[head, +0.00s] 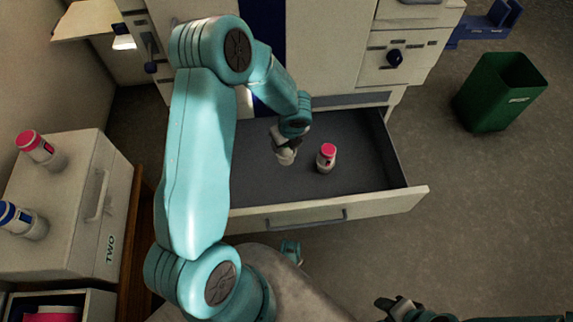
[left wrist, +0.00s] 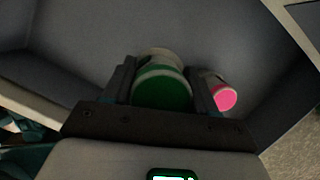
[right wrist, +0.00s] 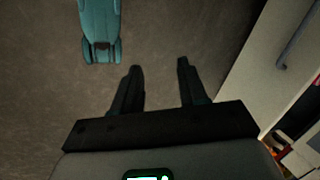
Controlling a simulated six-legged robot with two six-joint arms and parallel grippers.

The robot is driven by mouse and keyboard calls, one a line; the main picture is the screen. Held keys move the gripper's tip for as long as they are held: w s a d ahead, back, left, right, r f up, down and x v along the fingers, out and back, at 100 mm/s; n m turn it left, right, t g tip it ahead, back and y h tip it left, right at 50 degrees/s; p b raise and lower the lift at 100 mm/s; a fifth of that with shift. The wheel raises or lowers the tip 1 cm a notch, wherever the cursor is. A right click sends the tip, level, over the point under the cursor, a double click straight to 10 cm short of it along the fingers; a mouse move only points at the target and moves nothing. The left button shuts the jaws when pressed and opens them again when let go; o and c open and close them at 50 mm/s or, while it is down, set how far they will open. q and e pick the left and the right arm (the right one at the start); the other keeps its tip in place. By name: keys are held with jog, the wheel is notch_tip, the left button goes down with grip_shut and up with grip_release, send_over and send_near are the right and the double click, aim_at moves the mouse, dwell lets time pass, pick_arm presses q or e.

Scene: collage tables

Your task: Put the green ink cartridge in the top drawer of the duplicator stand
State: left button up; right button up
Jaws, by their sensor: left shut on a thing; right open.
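The green ink cartridge (left wrist: 165,88) is between the two fingers of my left gripper (left wrist: 160,92), its green end facing the wrist camera. In the head view my left gripper (head: 284,138) reaches down into the open top drawer (head: 385,207) of the duplicator stand (head: 325,45). The pale body of the cartridge (head: 287,157) shows below the fingers; its green end is hidden there. I cannot tell whether it touches the drawer floor. My right gripper (head: 400,306) is open and empty over the floor, and its fingers show in the right wrist view (right wrist: 160,85).
A pink-capped cartridge (head: 326,158) stands in the drawer, right of my left gripper. On the left, a box marked TWO (head: 60,215) carries a red-capped cartridge (head: 42,150) and a blue-capped one (head: 22,220). A green bin (head: 500,92) stands right. Drawer floor near the right side is clear.

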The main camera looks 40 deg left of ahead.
pick_arm(q)
notch_tip(320, 180, down, 7)
jog(key=b, duration=0.2)
jog(key=shift+f+b, duration=0.15)
jog(key=shift+b, duration=0.15)
jog(key=shift+f+b, duration=0.9)
jog(key=shift+f, duration=0.9)
pick_arm(e)
jog(key=shift+t, duration=0.3)
jog(key=shift+w+d+f, duration=0.15)
jog(key=shift+w+f, duration=0.1)
jog(key=shift+f, duration=0.6)
jog(key=shift+w+d+f, duration=0.2)
jog(key=shift+w+f, duration=0.05)
jog(key=shift+f, duration=0.55)
jog(key=shift+w+d+f, duration=0.15)
jog(key=shift+w+f, duration=0.1)
jog(key=shift+f, duration=0.6)
pick_arm(q)
jog(key=shift+f, duration=0.15)
jog(key=o, duration=1.2)
jog(key=shift+c, duration=0.2)
pick_arm(e)
jog(key=shift+w+f, duration=0.1)
jog(key=shift+f, duration=0.05)
